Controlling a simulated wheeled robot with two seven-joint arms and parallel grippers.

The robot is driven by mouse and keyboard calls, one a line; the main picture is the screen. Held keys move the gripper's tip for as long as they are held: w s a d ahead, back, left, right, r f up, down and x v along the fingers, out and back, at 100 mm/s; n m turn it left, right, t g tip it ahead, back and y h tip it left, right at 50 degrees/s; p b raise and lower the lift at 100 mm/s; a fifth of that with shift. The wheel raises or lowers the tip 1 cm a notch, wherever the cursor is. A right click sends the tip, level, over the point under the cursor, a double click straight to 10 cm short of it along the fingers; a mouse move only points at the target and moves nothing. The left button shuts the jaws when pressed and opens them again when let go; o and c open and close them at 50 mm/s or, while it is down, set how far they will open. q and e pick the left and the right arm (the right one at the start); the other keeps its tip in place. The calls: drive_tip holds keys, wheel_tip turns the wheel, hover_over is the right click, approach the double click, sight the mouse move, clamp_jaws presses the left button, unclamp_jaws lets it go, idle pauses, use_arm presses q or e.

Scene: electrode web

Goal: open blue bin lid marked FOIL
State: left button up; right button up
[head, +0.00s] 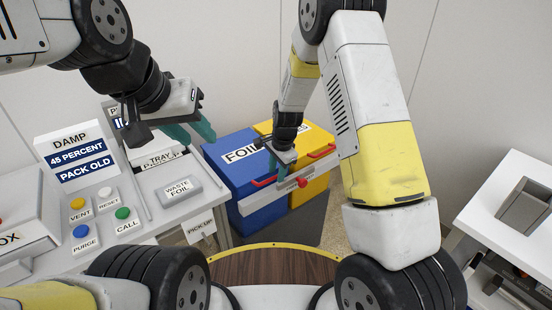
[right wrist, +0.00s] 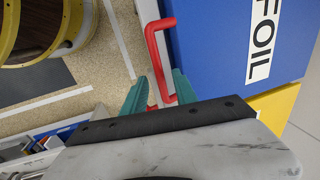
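The blue bin (head: 265,216) stands in the middle of the head view. Its blue lid (head: 228,170) carries the FOIL label (head: 241,154) and appears closed. A red handle (head: 263,183) is at the lid's front edge; it also shows in the right wrist view (right wrist: 154,55). My right gripper (head: 277,168) is at the bin's front edge, by the handle. In the right wrist view its teal fingers (right wrist: 158,90) are apart, with the end of the red handle between them; contact cannot be told. My left gripper (head: 192,130) is open and empty, above the counter left of the bin.
A yellow bin (head: 314,140) with its own red handle (head: 321,151) adjoins the blue bin. A white table (head: 495,225) stands at right.

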drive_tip(key=shift+f, duration=0.3)
clamp_jaws()
drive_tip(key=shift+r, duration=0.1)
idle(1.2)
